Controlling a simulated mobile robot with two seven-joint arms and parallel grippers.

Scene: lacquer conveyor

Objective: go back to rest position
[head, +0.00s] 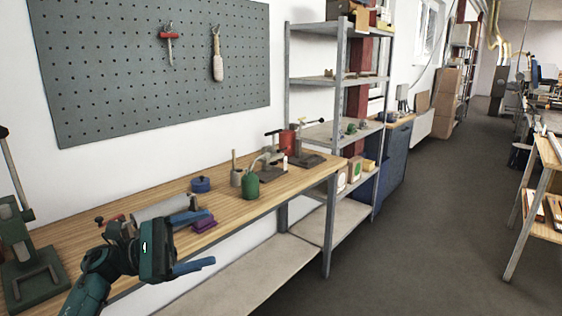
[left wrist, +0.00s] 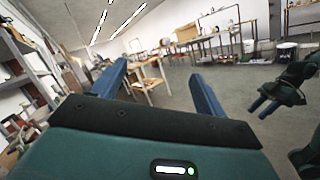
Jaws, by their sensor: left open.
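My left gripper (head: 203,243) is in front of the workbench's front edge in the head view, with its blue fingers pointing right. The fingers are apart with nothing between them, as the left wrist view (left wrist: 158,88) also shows. My right gripper (left wrist: 262,106) shows only at the right of the left wrist view, small, with blue fingers. Whether it is open or shut is unclear.
The wooden workbench (head: 95,233) carries a green press (head: 32,262), a grey cylinder (head: 160,210), a purple piece (head: 203,225) close behind my left gripper, and a green can (head: 250,187). A metal shelf (head: 340,78) stands beyond.

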